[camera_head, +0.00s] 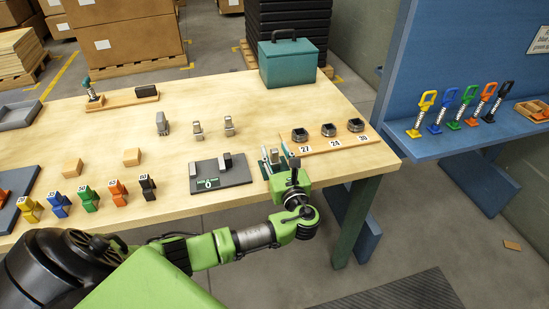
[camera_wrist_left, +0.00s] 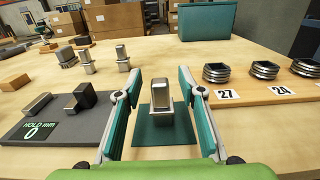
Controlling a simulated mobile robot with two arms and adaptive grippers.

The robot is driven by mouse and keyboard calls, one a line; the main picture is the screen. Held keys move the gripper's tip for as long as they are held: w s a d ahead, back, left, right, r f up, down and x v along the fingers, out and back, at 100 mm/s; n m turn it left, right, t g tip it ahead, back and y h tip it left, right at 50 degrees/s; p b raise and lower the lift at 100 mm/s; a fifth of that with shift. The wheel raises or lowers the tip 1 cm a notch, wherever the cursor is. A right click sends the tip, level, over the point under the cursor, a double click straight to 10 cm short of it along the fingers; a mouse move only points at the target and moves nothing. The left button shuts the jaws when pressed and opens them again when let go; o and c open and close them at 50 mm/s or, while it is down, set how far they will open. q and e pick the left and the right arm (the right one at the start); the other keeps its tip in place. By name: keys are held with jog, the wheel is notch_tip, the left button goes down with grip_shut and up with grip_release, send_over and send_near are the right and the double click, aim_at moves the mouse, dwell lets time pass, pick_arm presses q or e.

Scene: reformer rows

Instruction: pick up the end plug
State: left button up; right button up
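Several ribbed square plugs with dark tops stand in a row on a wooden strip, behind labels 27, 24 and 30: the 27 plug (camera_head: 299,135), the 24 plug (camera_head: 328,130) and the 30 plug (camera_head: 355,125). The 27 plug (camera_wrist_left: 216,73) and the 24 plug (camera_wrist_left: 265,70) also show in the left wrist view, right of my fingers. My left gripper (camera_wrist_left: 160,84) is open and pointed over the table. An upright grey metal piece (camera_wrist_left: 161,94) on a green pad (camera_wrist_left: 163,134) stands between its fingers, apart from both. My right gripper is not in view.
Left of my gripper lies a dark gauge block (camera_head: 220,173) reading 0. Several grey metal pieces (camera_head: 197,131) stand behind it. A teal toolbox (camera_head: 287,62) is at the back edge. A blue shelf (camera_head: 480,136) with coloured springs stands right, across a gap.

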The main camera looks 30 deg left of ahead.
pick_arm(q)
jog(key=shift+w+a, duration=0.3)
jog(key=shift+a, duration=0.1)
grip_shut()
jog(key=shift+r, duration=0.1)
